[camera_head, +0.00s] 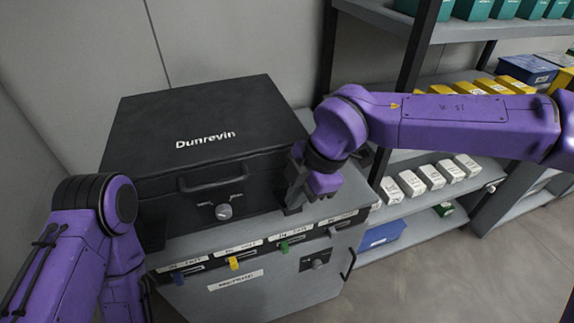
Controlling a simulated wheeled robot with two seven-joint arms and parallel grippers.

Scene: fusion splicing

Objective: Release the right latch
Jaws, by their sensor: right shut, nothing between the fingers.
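A black case (205,120) marked "Dunrevin" sits closed on a grey cabinet (240,236). My right gripper (293,200) is shut and empty, low at the case's right front corner. The gripper and wrist cover that corner, so the right latch is hidden and I cannot tell whether they touch. My left arm is at the lower left; its gripper is not in view.
Coloured tags and labels (234,263) line the cabinet front, with a knob (318,264) and a side handle (348,263). Shelves with white boxes (430,177), yellow boxes (480,88) and a blue bin (383,234) stand at the right. Floor is clear at lower right.

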